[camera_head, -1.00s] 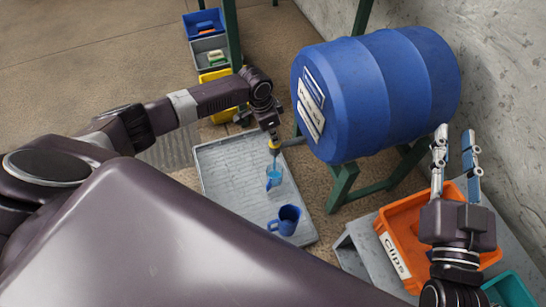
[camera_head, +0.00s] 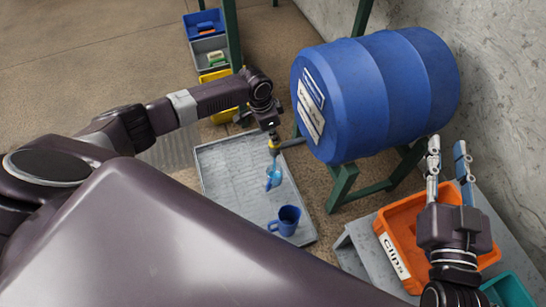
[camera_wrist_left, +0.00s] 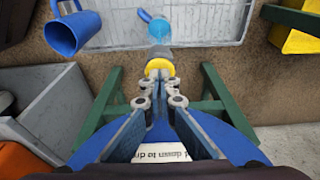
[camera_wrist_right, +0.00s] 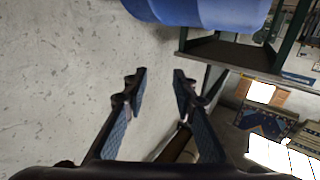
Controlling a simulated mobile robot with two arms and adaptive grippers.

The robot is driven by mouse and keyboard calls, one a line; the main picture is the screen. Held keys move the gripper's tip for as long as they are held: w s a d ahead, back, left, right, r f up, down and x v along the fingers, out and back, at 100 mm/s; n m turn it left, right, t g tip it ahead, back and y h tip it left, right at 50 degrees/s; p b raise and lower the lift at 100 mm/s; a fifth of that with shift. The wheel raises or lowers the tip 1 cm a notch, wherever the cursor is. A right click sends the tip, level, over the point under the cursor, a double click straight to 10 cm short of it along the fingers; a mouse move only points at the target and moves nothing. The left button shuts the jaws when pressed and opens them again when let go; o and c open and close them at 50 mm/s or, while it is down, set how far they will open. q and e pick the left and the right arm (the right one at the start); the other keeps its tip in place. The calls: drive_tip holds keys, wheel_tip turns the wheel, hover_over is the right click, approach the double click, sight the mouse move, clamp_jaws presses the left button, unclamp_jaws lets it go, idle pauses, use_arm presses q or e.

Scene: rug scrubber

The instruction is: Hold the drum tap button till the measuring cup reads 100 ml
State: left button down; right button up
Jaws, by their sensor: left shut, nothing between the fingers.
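The blue drum (camera_head: 375,95) lies on its side on a green stand. Its tap has a yellow button (camera_head: 273,143), also in the left wrist view (camera_wrist_left: 158,66). My left gripper (camera_head: 272,133) is shut and empty, its fingertips (camera_wrist_left: 158,82) right at the button; whether they press it I cannot tell. Below the tap is a small measuring cup (camera_head: 273,179) with light blue in it, also in the left wrist view (camera_wrist_left: 160,28). Its scale is too small to read. My right gripper (camera_head: 447,148) is open and empty, right of the drum; its fingers (camera_wrist_right: 160,85) are apart.
A grey tray (camera_head: 225,190) lies under the tap, with a blue jug (camera_head: 287,220) on it. An orange Clips bin (camera_head: 395,262) stands on a grey surface near my right arm. Blue, grey and yellow bins (camera_head: 205,45) stand at the back. A concrete wall (camera_head: 510,120) closes the right side.

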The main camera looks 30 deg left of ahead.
use_arm(q)
drive_tip(key=shift+r+p, duration=1.3)
drive_tip(key=shift+p, duration=0.1)
use_arm(e)
drive_tip(key=s+d+f+g+h, duration=0.1)
drive_tip(key=s+d+f+g, duration=0.2)
drive_tip(key=f, duration=0.4)
drive_tip(key=s+f+g+h, duration=0.1)
drive_tip(key=s+f+g, duration=0.25)
drive_tip(key=f, duration=0.25)
use_arm(q)
drive_tip(key=shift+r+p, duration=0.55)
drive_tip(key=shift+p, duration=0.05)
drive_tip(key=shift+r+p, duration=0.5)
drive_tip(key=shift+p, duration=0.05)
use_arm(e)
drive_tip(key=s+d+f+g+h, duration=0.1)
drive_tip(key=s+d+f+g, duration=0.1)
drive_tip(key=s, duration=0.4)
drive_tip(key=s+d+f+g+h, duration=0.1)
drive_tip(key=s+d+f+g, duration=0.1)
drive_tip(key=s+f+g, duration=0.3)
drive_tip(key=shift+s+d+m, duration=0.3)
drive_tip(key=shift+s+m, duration=0.1)
drive_tip(key=shift+s, duration=0.3)
drive_tip(key=shift+g, duration=0.25)
